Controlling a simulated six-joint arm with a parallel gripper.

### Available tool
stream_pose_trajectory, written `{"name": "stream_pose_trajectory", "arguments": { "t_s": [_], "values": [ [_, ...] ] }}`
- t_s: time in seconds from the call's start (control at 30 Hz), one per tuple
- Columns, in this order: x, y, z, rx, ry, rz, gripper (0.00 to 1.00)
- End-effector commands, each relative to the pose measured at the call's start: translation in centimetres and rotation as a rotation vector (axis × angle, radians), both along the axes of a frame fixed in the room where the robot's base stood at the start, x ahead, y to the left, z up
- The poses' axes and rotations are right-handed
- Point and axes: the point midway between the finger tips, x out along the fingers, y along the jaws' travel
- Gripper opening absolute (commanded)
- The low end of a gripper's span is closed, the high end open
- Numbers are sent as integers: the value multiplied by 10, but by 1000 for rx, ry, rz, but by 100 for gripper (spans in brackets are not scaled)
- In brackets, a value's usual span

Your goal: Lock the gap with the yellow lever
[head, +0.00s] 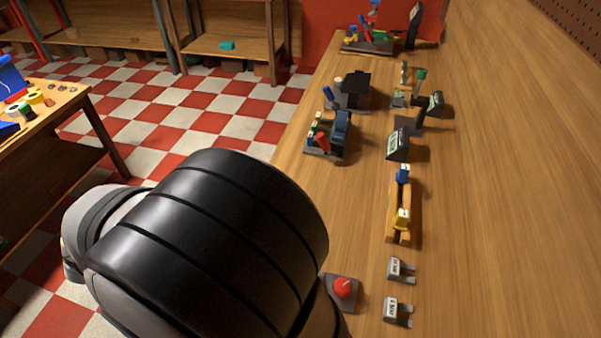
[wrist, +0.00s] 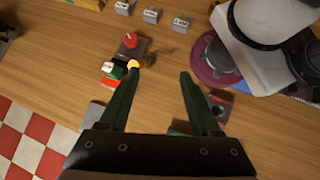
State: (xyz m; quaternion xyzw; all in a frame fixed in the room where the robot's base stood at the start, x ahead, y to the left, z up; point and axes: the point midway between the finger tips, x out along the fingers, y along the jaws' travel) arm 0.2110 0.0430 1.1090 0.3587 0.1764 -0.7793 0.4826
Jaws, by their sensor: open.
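My gripper (wrist: 159,75) is open in the wrist view, with its two dark green fingers apart and bare wood between them. A small yellow knob (wrist: 133,64), possibly the end of the yellow lever, shows right at the left fingertip. I cannot tell whether they touch. Beside it are a green block with a white face (wrist: 113,70) and a red piece (wrist: 107,84); the left finger hides part of this device. The gap itself cannot be made out. In the head view my arm hides the gripper and this device.
A red button on a dark box (wrist: 130,43) lies just beyond the yellow knob. Several grey labelled blocks (wrist: 150,16) stand further off. The bench's right side is clear.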

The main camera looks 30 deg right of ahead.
Motion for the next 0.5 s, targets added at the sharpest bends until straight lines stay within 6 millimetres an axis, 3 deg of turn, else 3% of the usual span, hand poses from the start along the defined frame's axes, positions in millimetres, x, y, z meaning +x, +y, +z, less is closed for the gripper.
{"name": "stream_pose_trajectory", "arguments": {
  "t_s": [0.2, 0.5],
  "values": [
    [-43, -21, 15, 183, -260, -555, 64],
    [-79, -14, 20, 371, -565, -1306, 64]
  ]
}}
